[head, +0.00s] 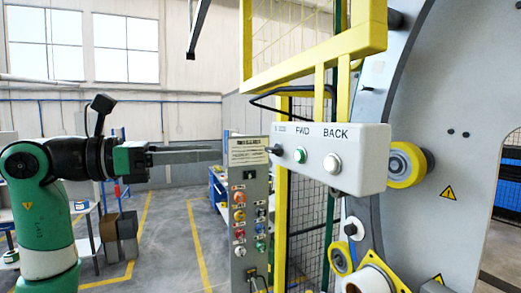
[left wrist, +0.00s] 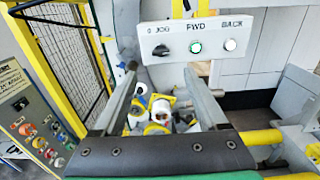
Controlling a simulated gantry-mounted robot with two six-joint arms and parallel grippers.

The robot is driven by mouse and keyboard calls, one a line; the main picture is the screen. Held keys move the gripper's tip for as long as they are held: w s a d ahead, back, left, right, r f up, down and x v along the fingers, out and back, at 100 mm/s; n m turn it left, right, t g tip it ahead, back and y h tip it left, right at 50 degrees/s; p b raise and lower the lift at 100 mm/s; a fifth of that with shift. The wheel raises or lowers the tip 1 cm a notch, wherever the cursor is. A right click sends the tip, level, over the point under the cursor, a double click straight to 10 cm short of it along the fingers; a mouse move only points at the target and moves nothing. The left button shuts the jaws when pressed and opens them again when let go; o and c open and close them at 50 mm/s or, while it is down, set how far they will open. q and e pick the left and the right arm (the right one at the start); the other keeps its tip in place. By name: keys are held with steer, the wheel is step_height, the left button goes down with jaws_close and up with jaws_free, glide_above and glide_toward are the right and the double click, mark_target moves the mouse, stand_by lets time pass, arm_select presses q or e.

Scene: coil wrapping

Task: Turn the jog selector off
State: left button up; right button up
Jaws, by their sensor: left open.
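The jog selector is a black knob (left wrist: 160,50) at the left end of a white control box (left wrist: 230,27), under the label "0 JOG" in the left wrist view. I cannot tell which way the knob points. In the head view the knob (head: 274,150) sticks out from the left part of the box (head: 362,150). My left gripper (head: 219,155) is open and empty, to the left of the knob and apart from it. In the left wrist view the fingers of this gripper (left wrist: 160,76) spread below the knob. My right gripper is not in view.
A green FWD button (head: 300,155) and a white BACK button (head: 332,163) sit beside the selector. A grey panel (head: 248,205) with several coloured buttons stands below left. A yellow frame (head: 315,60) rises behind the box. A large grey ring machine (head: 455,120) stands at right.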

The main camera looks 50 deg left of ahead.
mark_target(268, 148)
arm_select(q)
steer(key=p+x, duration=0.4)
steer(key=x, duration=0.6)
steer(key=shift+w+d, duration=0.25)
steer(key=shift+w, duration=0.05)
steer(key=shift+w+d, duration=0.15)
steer(key=shift+w, duration=0.25)
steer(key=shift+f, duration=0.1)
jaws_close()
